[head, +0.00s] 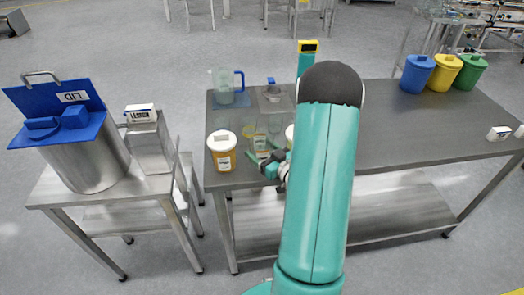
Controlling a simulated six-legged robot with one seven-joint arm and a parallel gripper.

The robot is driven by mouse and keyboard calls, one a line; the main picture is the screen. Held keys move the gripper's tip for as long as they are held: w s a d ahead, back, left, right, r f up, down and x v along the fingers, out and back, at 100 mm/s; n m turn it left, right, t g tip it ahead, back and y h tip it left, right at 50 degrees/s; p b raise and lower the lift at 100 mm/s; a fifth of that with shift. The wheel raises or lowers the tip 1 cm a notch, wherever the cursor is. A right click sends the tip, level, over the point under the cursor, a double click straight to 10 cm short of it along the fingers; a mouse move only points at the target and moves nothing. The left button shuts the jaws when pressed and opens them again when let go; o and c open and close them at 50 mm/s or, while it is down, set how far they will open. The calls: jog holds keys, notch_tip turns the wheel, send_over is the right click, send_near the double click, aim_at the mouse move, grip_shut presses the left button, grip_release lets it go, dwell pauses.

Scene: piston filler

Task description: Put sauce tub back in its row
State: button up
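An orange tub with a white lid and a label (222,158) stands upright at the left front corner of the steel table (390,140). A smaller clear container with a label (260,143) stands to its right. A pale round edge (290,132) shows beside my arm; the arm hides the rest, so I cannot tell what it is. My gripper (264,161) is low over the table front, right of the orange tub and apart from it. It is small and partly covered by my arm, so its opening is unclear.
A clear jug with a blue handle (228,88) and a scale-like device (273,98) stand behind. Blue (416,75), yellow (443,75) and green (470,72) bins stand back right. A steel vessel with a blue lid (85,160) is left. The table's right half is mostly clear.

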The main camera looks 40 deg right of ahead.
jog(key=shift+f, duration=0.15)
jog(key=o, duration=1.1)
jog(key=shift+r, duration=0.2)
jog(key=s, duration=1.2)
jog(key=shift+a, duration=0.1)
